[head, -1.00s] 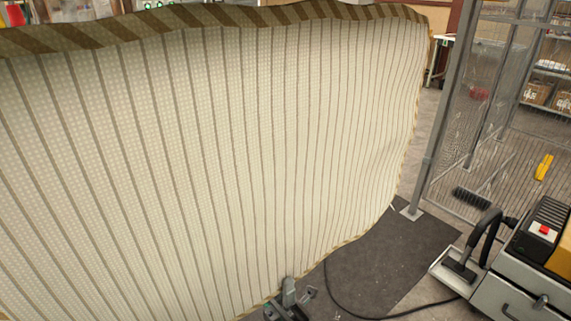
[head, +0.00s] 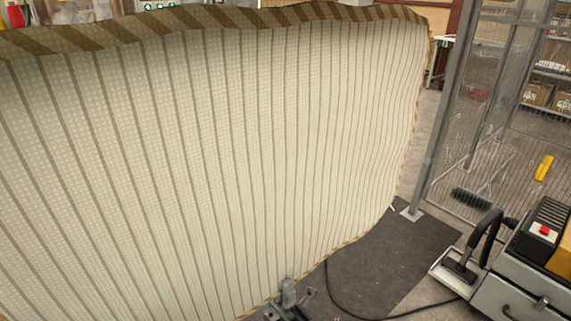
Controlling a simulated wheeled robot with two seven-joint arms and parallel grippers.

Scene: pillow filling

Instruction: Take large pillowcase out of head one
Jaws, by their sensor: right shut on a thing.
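The large pillowcase (head: 230,150) is cream with brown stripes and a darker striped band (head: 250,22) along its top. It hangs spread out and fills most of the head view from the left edge to right of the middle. My right gripper (head: 287,292) is at the bottom middle, at the lower edge of the pillowcase, shut on it; the exact grip is hard to see. My left gripper is not in view. The filling head is not visible; the cloth hides most of what lies behind it.
A dark mat (head: 385,265) with a black cable lies on the floor right of the pillowcase. A grey machine (head: 525,285) with a red button stands at the lower right. A mesh cage with a grey post (head: 440,130) rises behind, with a broom (head: 471,198) inside.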

